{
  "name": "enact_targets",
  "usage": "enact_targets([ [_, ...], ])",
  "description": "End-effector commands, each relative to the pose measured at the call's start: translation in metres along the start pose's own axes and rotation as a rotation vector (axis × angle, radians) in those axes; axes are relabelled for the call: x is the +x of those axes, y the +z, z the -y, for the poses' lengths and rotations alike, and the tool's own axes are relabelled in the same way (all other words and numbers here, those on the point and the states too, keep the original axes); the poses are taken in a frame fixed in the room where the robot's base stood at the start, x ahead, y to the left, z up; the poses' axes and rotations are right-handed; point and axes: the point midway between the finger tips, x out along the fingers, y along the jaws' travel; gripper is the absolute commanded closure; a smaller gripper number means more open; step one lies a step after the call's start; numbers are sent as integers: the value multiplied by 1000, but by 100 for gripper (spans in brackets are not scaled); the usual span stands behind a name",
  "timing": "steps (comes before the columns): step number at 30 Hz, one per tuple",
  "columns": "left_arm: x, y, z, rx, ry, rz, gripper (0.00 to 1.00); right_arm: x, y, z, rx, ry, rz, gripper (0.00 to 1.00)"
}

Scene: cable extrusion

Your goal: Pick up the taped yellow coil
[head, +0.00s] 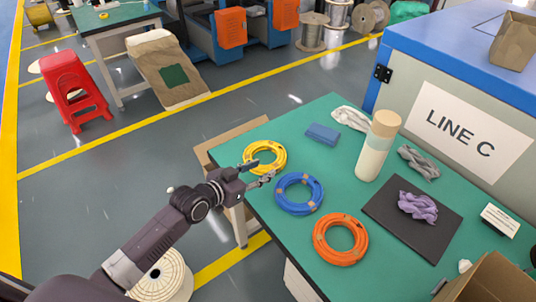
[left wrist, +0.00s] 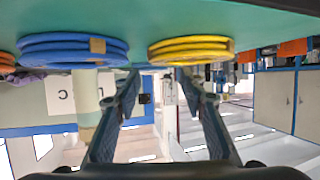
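The yellow coil (head: 281,157) lies flat near the left edge of the green table (head: 330,120), with small tan tape patches on it. It also shows in the left wrist view (left wrist: 190,52), where the picture appears upside down. My left gripper (head: 264,171) is open and empty at the table edge. Its fingers are spread beside the near side of the yellow coil, between it and the blue coil (head: 281,197). In the left wrist view the fingertips (left wrist: 158,76) show a wide gap with nothing between them. My right gripper is not in view.
An orange coil (head: 360,240) lies nearer the front. A bottle (head: 374,155) with a tan cap, a blue block (head: 323,134) and a dark mat (head: 388,211) with a purple bundle (head: 417,206) stand to the right. A cardboard box (head: 492,280) fills the lower right corner.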

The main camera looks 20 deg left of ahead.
Motion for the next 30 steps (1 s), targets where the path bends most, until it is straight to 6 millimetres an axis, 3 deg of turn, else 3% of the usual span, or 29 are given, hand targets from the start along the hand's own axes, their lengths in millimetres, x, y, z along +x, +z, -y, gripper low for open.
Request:
enact_targets([
  [6,27,0,0,-2,0,-2,62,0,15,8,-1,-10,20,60],
  [11,35,0,0,-1,-1,-1,62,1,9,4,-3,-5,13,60],
  [21,81,0,0,-1,-1,-2,62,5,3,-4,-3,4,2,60],
  [30,90,0,0,0,-1,-1,62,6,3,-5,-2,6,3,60],
])
